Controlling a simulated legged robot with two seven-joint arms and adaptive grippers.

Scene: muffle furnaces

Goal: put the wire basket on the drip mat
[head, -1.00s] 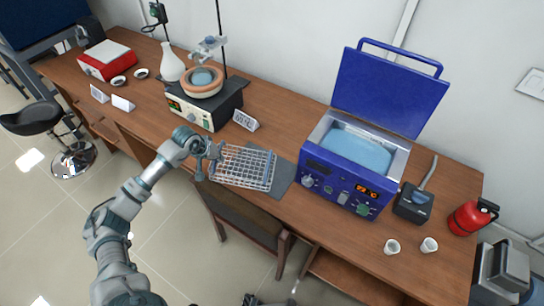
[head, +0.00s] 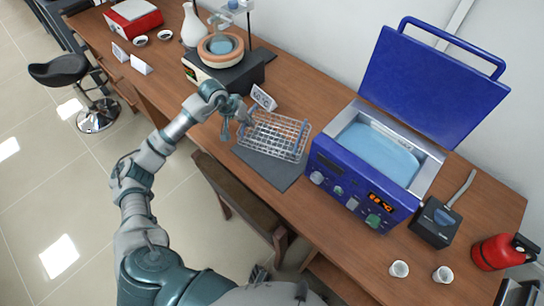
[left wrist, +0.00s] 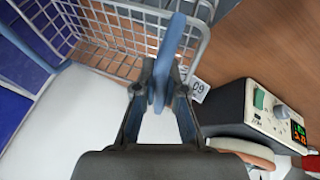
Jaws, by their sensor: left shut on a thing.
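The wire basket (head: 273,135), a shallow white-grey wire tray with blue parts at its ends, is over the back part of the dark grey drip mat (head: 270,172). The mat's front part shows bare. A gap under the basket is hard to judge. My left gripper (head: 232,122) is at the basket's left end. In the left wrist view its fingers (left wrist: 160,92) are shut on the blue handle of the basket (left wrist: 115,35), and the wire wall is just beyond them. My right gripper is not in view.
The blue water bath (head: 365,165) with raised lid stands close right of the basket. A hotplate with a round bowl (head: 222,70) and a small display card (head: 263,98) are behind left. A chair (head: 235,195) is at the front edge. Two white cups (head: 399,269) are at right.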

